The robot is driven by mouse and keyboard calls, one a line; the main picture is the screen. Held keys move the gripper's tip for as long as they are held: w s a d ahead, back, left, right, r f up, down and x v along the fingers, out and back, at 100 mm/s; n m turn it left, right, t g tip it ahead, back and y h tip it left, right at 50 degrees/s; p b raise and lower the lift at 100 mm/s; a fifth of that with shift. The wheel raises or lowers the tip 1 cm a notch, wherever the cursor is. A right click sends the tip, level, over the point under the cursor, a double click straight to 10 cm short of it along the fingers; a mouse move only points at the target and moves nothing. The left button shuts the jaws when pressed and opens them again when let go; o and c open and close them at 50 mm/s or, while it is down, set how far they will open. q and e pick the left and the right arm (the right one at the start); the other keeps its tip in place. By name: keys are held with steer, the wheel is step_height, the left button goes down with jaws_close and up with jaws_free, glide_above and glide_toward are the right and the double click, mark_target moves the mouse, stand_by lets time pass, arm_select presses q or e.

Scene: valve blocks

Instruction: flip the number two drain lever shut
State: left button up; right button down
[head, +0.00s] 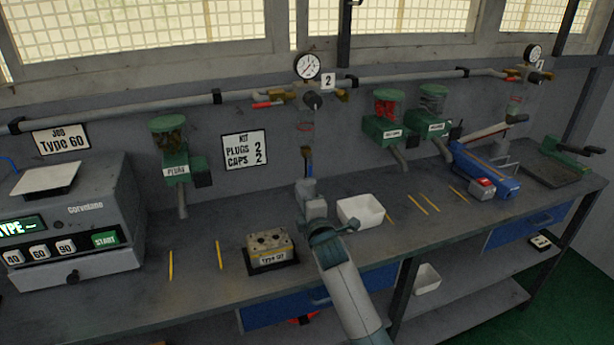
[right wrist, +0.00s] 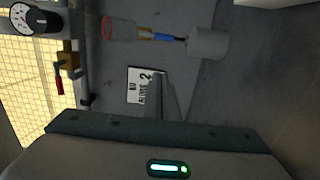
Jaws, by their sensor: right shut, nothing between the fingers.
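Station number two has a pressure gauge (head: 307,67) and a "2" tag (head: 328,83) on the wall pipe. A clear bowl with a red ring (right wrist: 120,29) hangs below it. Under the bowl, a blue lever (head: 309,168) on a brass fitting points downward; it also shows in the right wrist view (right wrist: 173,39). A grey cup (right wrist: 207,43) sits beneath the lever. My right gripper (head: 314,207) is in front of this station. Its dark fingers (right wrist: 165,92) are shut and empty, apart from the lever in the right wrist view. My left gripper is out of view.
A red handle (head: 268,104) sits on the pipe left of the gauge. A white tray (head: 360,211) and a valve block (head: 269,249) stand on the bench beside my arm. A kit card (head: 245,149) hangs on the wall at left. Another gauge (head: 535,53) is far right.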

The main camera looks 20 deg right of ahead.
steer(key=w+d+p, duration=0.3)
steer(key=w+d, duration=0.1)
steer(key=w, duration=0.3)
steer(key=shift+w+p, duration=0.15)
steer(key=shift+p, duration=0.15)
